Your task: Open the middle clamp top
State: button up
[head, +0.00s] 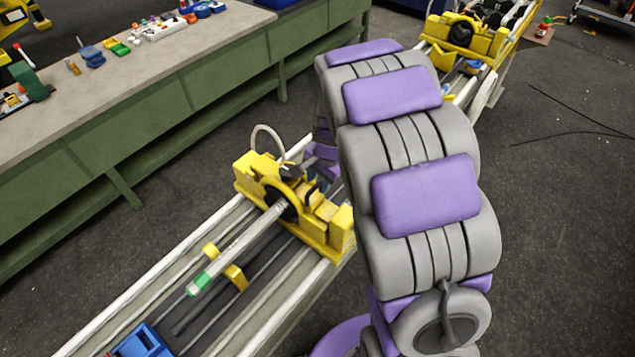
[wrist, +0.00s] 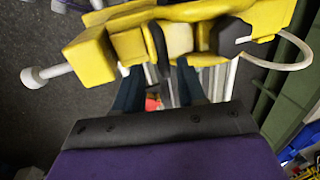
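A yellow clamp (head: 325,222) sits across the long rails in the head view, with a dark round opening and a grey rod passing out of it. A black curved handle stands on its top. The yellow clamp (wrist: 130,45) fills the top of the wrist view, with its black handle (wrist: 158,45) in the middle. My gripper (wrist: 160,72) points at the clamp. Its two dark blue fingers are apart, one on each side of the handle's line. I cannot tell whether they touch it. In the head view my arm hides most of my gripper.
A second yellow clamp unit (head: 462,35) is at the back right. A green workbench (head: 150,105) with small parts stands at left. A pale hose (wrist: 295,50) loops beside the clamp.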

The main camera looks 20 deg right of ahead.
jog(key=shift+w+a+f, duration=0.1)
jog(key=shift+f, duration=0.45)
jog(key=shift+a+f, duration=0.15)
jog(key=shift+f, duration=0.1)
jog(key=shift+a+f, duration=0.2)
jog(key=shift+a, duration=0.45)
jog(key=shift+d, duration=0.5)
jog(key=c, duration=0.4)
jog(key=shift+w, duration=0.1)
jog(key=shift+c, duration=1.4)
grip_shut()
